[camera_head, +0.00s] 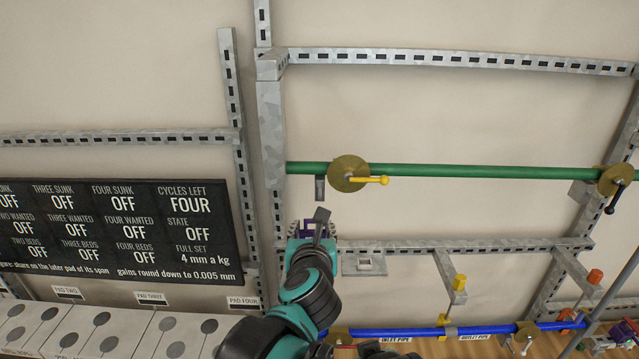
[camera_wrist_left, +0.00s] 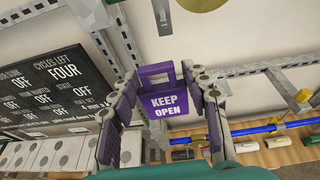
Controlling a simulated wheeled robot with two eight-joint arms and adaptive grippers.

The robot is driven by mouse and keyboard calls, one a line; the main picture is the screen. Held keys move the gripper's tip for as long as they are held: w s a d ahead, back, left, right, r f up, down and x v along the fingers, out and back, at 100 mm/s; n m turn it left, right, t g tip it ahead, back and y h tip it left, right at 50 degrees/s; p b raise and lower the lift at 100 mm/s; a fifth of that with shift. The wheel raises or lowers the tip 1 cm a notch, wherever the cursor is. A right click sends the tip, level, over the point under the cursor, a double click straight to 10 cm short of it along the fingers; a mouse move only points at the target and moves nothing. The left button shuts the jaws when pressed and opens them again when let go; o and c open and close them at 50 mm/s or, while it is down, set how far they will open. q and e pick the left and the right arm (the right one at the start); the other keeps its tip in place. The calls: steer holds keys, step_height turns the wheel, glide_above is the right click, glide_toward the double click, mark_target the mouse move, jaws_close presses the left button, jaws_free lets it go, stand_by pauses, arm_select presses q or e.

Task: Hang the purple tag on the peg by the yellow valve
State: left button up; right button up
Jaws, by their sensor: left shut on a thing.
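The purple tag (camera_wrist_left: 163,97) reads KEEP OPEN and has a square loop handle at its top. My left gripper (camera_wrist_left: 165,100) is shut on it, with a finger on each side. In the head view the tag (camera_head: 308,229) is mostly hidden by my left gripper (camera_head: 312,228). The yellow valve (camera_head: 370,180) has a brass disc on the green pipe. A grey peg bracket (camera_head: 320,188) hangs just left of the disc, above my gripper. In the wrist view the bracket (camera_wrist_left: 163,14) is above the tag's loop, apart from it in the picture. My right gripper is not in view.
A slotted metal frame (camera_head: 270,130) stands left of the valve, with a rail (camera_head: 460,245) below. A black status board (camera_head: 110,230) is at left. A blue pipe (camera_head: 400,332) runs along the bottom. The wall between the green pipe and the rail is open.

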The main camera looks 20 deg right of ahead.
mark_target(320, 200)
arm_select(q)
steer(key=shift+w+d+r, duration=0.45)
steer(key=shift+w+d, duration=0.15)
steer(key=shift+w, duration=0.55)
steer(key=shift+w+d+r, duration=0.4)
steer(key=shift+w+d, duration=0.15)
steer(key=shift+w, duration=0.65)
steer(key=shift+w+d+r, duration=0.45)
steer(key=shift+w+d, duration=0.15)
steer(key=shift+w, duration=0.55)
steer(key=shift+b+x, duration=0.5)
steer(key=shift+x, duration=0.25)
steer(key=shift+f, duration=0.15)
steer(key=o, duration=1.1)
steer(key=shift+c, duration=0.2)
steer(key=shift+s, duration=0.15)
